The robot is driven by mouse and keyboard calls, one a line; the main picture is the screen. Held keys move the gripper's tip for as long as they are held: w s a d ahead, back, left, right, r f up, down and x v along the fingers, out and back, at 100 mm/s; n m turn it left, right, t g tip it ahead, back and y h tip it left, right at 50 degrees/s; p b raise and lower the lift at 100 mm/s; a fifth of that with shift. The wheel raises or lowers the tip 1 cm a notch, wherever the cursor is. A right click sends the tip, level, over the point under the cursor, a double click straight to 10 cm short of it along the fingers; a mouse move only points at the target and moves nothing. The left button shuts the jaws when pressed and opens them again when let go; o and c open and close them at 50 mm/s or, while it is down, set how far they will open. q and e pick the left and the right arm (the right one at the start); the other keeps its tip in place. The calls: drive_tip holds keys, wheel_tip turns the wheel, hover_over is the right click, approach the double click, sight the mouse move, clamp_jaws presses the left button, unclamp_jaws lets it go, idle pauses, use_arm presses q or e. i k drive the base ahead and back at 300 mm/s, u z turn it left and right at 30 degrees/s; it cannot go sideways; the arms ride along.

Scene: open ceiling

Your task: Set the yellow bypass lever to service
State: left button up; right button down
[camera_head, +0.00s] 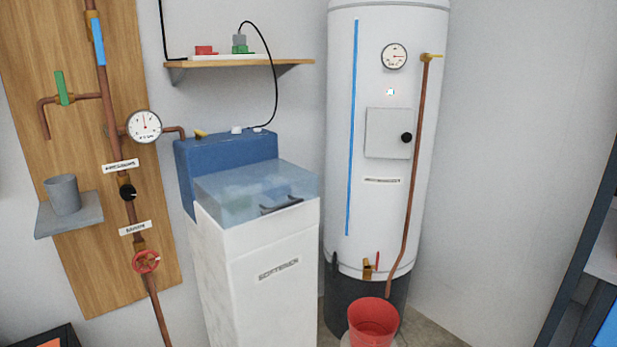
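A small yellow lever (200,134) sits on top of the blue head (230,155) of the water softener, at its left, where a copper pipe comes in. It is small, and I cannot read its setting. The softener has a white cabinet (262,265) with a label on its front and a clear bluish lid (258,190) with a dark handle. Neither of my grippers is in view.
A wooden board (75,265) at left carries copper pipes, a gauge (144,126), a red wheel valve (146,261) and a grey cup (62,194) on a ledge. A shelf (240,64) hangs above the softener. The tank (375,220) stands right, with a red bucket (373,322) below.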

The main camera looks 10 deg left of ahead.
sight(198, 133)
drive_tip(key=u, duration=1.4)
drive_tip(key=i, duration=0.55)
drive_tip(key=z, duration=1.4)
